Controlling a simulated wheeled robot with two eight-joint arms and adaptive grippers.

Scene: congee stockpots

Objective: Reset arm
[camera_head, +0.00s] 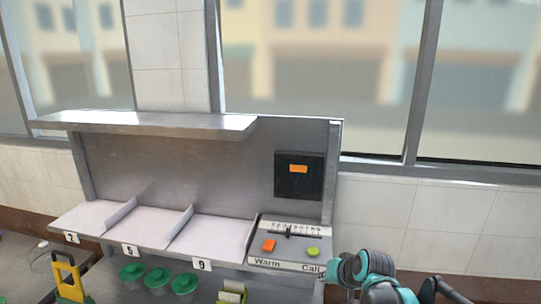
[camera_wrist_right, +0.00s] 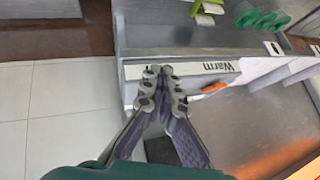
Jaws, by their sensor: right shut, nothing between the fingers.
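My right gripper (camera_head: 323,273) is at the front right corner of the metal station, by the "Call" label. In the right wrist view its fingers (camera_wrist_right: 164,76) are together with nothing between them, beside the "Warm" label. The green button is hidden there. My left gripper is not in view.
The metal station (camera_head: 200,155) has open bays numbered along the front and a dark box with an orange display (camera_head: 298,169). Green-lidded containers (camera_head: 158,278) sit below the bays. A yellow-handled item (camera_head: 68,276) stands at lower left. Tiled floor (camera_wrist_right: 60,120) is clear beside the station.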

